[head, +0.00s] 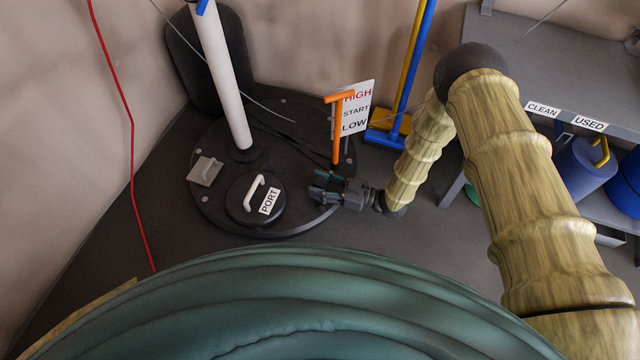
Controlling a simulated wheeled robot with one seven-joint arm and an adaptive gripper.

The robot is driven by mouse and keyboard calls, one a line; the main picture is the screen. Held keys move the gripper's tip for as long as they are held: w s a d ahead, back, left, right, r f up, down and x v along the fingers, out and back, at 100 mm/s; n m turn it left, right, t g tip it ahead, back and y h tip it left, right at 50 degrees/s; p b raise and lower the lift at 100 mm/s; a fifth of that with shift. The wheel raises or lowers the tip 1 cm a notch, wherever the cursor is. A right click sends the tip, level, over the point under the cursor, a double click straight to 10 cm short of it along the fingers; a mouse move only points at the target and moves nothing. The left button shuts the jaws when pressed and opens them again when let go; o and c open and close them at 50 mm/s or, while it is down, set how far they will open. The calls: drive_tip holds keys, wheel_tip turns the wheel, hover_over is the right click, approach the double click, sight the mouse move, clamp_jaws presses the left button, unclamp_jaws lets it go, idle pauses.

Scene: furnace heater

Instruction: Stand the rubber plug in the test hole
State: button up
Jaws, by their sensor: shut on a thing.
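My gripper (318,186) is over the right front part of a round dark furnace top (215,212), to the right of the lid marked PORT (256,202). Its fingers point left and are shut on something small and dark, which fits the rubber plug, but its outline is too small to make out. I cannot pick out the test hole. It may be hidden by the gripper or too dark to see.
An orange T-handle (338,130) and a HIGH/START/LOW sign (356,108) stand just behind my gripper. A white pipe (222,80) rises from the furnace top, with a grey bracket (205,170) at its left. A shelf (545,62) marked CLEAN and USED stands at right.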

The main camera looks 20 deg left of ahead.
drive_tip(key=shift+f, duration=0.5)
drive_tip(key=o, duration=1.1)
drive_tip(key=d, duration=1.2)
drive_tip(key=shift+w, duration=0.15)
